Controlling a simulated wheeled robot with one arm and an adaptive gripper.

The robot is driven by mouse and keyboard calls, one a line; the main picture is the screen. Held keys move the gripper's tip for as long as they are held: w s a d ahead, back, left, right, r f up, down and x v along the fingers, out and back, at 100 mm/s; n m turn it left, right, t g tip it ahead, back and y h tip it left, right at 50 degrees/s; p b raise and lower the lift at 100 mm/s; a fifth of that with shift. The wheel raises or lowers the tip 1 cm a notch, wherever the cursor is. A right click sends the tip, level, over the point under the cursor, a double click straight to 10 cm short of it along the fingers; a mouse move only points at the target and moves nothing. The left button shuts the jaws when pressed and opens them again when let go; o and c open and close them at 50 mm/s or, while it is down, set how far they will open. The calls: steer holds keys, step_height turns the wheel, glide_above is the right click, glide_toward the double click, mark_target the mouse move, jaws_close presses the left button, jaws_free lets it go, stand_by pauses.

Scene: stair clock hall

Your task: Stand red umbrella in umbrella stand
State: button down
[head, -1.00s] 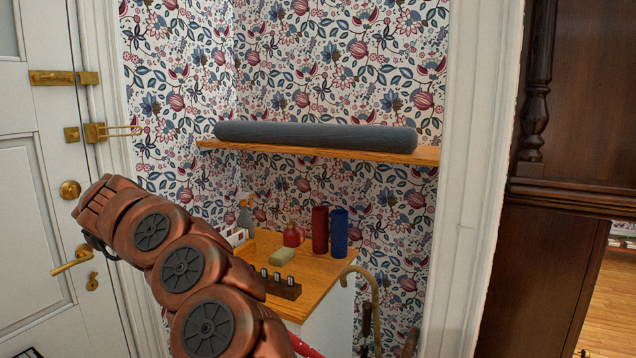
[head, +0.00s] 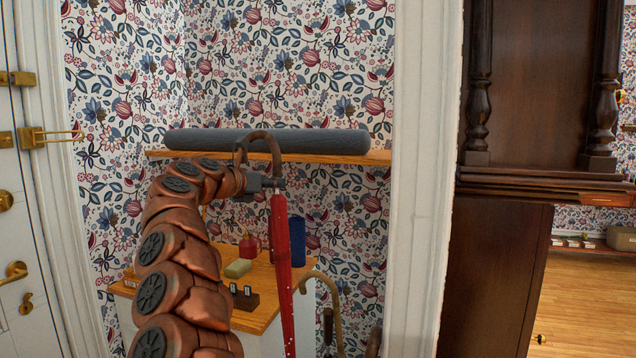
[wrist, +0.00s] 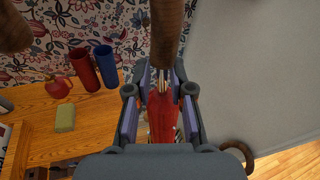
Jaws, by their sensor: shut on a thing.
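The red umbrella (head: 281,240) hangs nearly upright in the head view, its curved brown handle on top and its folded red cloth pointing down. My gripper (head: 265,184) is shut on it just below the handle. In the wrist view the red cloth (wrist: 161,118) shows between the fingers of my gripper (wrist: 161,95), with the brown handle rising towards the camera. The umbrella's lower tip is hard to make out. I cannot see the body of the umbrella stand. A tan crook handle (head: 335,289) and darker handles stick up low down, right of the umbrella.
A shelf (head: 380,157) with a grey roll (head: 300,140) lies above. A white door frame (head: 418,200) stands at right.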

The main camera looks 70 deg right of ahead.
steer(key=s+d+r+m+g+b, duration=0.15)
steer(key=s+m+g, duration=0.3)
steer(key=s, duration=0.55)
step_height(320, 180, down, 42)
steer(key=b, duration=3.8)
steer(key=shift+s+d+f+b, duration=0.2)
steer(key=shift+d+b, duration=0.15)
stand_by(0.8)
stand_by(0.3)
